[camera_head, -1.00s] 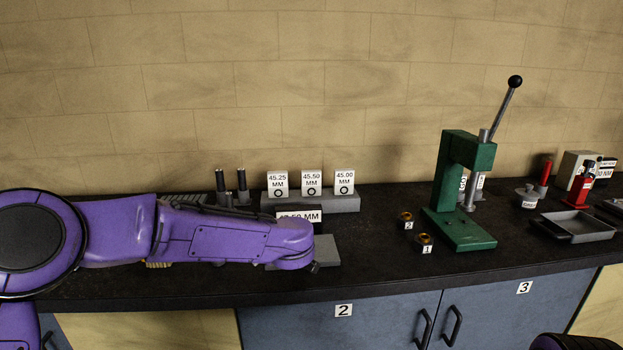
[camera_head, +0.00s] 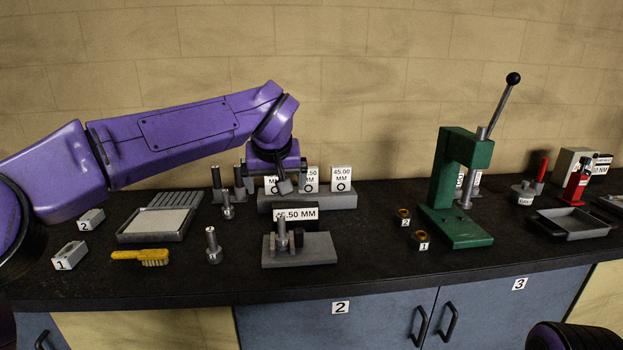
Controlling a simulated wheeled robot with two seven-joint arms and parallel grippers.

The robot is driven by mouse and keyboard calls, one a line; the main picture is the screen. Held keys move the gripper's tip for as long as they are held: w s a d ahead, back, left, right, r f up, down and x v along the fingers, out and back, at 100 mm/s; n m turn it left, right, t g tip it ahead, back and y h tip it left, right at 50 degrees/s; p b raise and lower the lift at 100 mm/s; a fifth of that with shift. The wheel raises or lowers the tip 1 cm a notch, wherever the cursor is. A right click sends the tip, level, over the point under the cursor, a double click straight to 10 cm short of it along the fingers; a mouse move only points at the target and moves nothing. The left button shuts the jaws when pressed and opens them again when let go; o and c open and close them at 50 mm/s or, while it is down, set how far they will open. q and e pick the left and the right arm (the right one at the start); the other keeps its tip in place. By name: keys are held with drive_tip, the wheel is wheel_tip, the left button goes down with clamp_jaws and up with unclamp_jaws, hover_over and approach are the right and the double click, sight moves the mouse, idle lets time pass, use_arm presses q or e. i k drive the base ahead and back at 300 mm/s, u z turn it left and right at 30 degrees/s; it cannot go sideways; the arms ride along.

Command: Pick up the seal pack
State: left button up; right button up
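Three white seal packs stand in a row on a grey rack (camera_head: 335,200) at the back of the bench. The right pack (camera_head: 341,180) reads 45.00 MM. The middle pack (camera_head: 311,180) shows ".50", its left edge partly covered. The left pack (camera_head: 270,187) is mostly hidden behind my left gripper (camera_head: 284,185). That gripper points down in front of the left and middle packs; its finger gap and any contact are unclear. A sign (camera_head: 296,214) on the grey gauge block (camera_head: 315,250) appears to read 45.50 MM. My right gripper is out of view.
A green press (camera_head: 460,190) stands to the right, with two small rings (camera_head: 404,214) beside it. Another tray (camera_head: 575,225) is far right.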

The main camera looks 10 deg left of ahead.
sight(313, 180)
drive_tip(key=i, duration=1.4)
